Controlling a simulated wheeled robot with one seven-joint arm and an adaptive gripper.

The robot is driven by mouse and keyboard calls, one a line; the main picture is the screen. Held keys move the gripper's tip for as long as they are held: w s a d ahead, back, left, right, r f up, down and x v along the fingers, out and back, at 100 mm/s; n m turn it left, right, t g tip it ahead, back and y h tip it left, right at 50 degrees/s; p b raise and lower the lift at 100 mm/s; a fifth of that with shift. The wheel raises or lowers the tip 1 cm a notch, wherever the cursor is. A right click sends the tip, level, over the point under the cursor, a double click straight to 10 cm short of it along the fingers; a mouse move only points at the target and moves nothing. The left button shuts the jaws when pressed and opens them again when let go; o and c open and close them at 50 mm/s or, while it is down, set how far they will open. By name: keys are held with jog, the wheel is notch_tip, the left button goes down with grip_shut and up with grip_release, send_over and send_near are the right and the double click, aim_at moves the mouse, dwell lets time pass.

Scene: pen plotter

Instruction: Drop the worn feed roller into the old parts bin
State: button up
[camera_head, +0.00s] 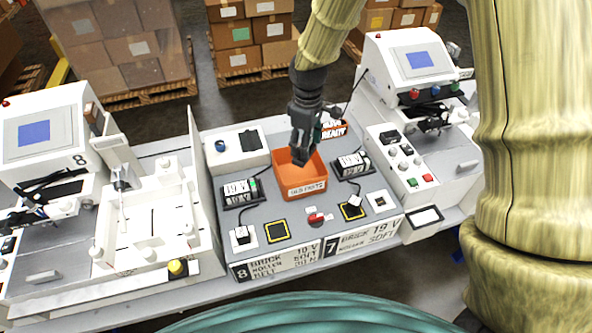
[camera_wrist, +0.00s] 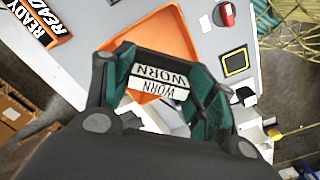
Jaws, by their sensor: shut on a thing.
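The old parts bin is an orange open-topped tray (camera_head: 315,180) in the middle of the grey bench, with a label on its front wall. It also shows in the wrist view (camera_wrist: 150,35). My gripper (camera_head: 301,160) is over the bin, pointing down. In the wrist view its fingers (camera_wrist: 165,85) are closed on the worn feed roller (camera_wrist: 160,75), which has white labels reading WORN. The roller appears over the bin; its height above the floor of the bin is hard to tell. In the head view the roller is mostly hidden by my gripper.
An orange READY tray (camera_head: 333,129) stands behind the bin. Black holders with white labelled packs (camera_head: 240,191) (camera_head: 351,164) flank it. A red button (camera_head: 316,218) sits in front. White machines (camera_head: 405,70) stand at both sides.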

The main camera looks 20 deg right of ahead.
jog(key=shift+s+a+f+b, duration=0.1)
jog(key=shift+s+f+b, duration=0.2)
jog(key=shift+f, duration=0.15)
jog(key=f, duration=0.1)
jog(key=w+f+b, duration=0.1)
jog(key=f+b, duration=0.1)
jog(key=shift+w+a+f, duration=0.1)
jog(key=shift+w+f, duration=0.25)
jog(key=shift+f+b, duration=0.3)
jog(key=shift+s+f, duration=0.1)
jog(key=shift+s, duration=0.4)
jog(key=shift+w, duration=0.25)
jog(key=o, duration=1.1)
jog(key=shift+o, duration=0.2)
jog(key=shift+s, duration=0.15)
